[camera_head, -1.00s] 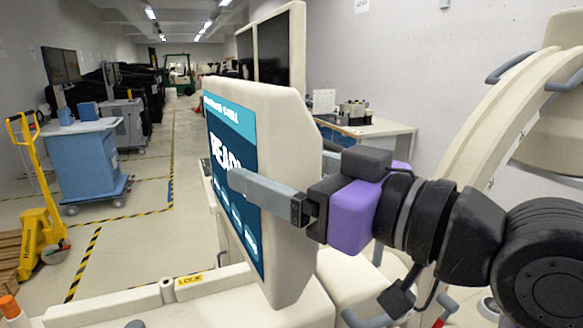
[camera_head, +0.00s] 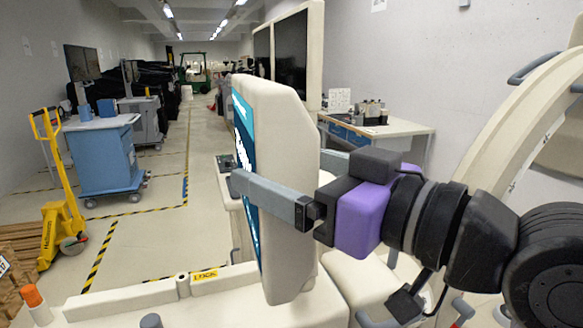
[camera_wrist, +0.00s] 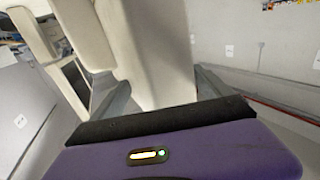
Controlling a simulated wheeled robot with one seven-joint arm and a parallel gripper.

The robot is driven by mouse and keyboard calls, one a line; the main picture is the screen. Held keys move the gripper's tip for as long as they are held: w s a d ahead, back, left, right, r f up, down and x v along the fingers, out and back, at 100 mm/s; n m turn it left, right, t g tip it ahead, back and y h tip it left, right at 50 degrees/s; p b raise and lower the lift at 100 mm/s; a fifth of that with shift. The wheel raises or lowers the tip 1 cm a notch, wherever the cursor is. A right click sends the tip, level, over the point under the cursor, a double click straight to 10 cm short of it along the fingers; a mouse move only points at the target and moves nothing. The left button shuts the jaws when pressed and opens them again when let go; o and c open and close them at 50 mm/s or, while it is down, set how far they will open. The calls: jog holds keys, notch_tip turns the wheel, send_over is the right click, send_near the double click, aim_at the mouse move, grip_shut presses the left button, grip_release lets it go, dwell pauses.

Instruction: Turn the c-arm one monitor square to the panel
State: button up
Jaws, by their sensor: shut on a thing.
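The c-arm monitor (camera_head: 290,190) is a cream slab with a teal screen (camera_head: 245,160) on its left face. I see it nearly edge-on in the head view, its screen strongly foreshortened. My gripper (camera_head: 270,198), with grey fingers and a purple body, is shut on the monitor's side. In the wrist view the cream slab (camera_wrist: 150,50) stands between the two grey fingers (camera_wrist: 160,95).
A cream base with a LOCK label (camera_head: 205,274) lies below the monitor. The curved c-arm (camera_head: 500,130) rises at the right. Dark twin monitors (camera_head: 290,52) stand behind. A blue cart (camera_head: 105,160) and yellow pallet jack (camera_head: 60,225) stand at the left, with clear floor between.

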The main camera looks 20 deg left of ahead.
jog(key=shift+s, duration=0.1)
jog(key=shift+d, duration=0.2)
jog(key=b+v, duration=0.1)
jog(key=v, duration=0.6)
jog(key=shift+s+d+b, duration=0.1)
jog(key=shift+s+b, duration=0.05)
jog(key=shift+b, duration=0.15)
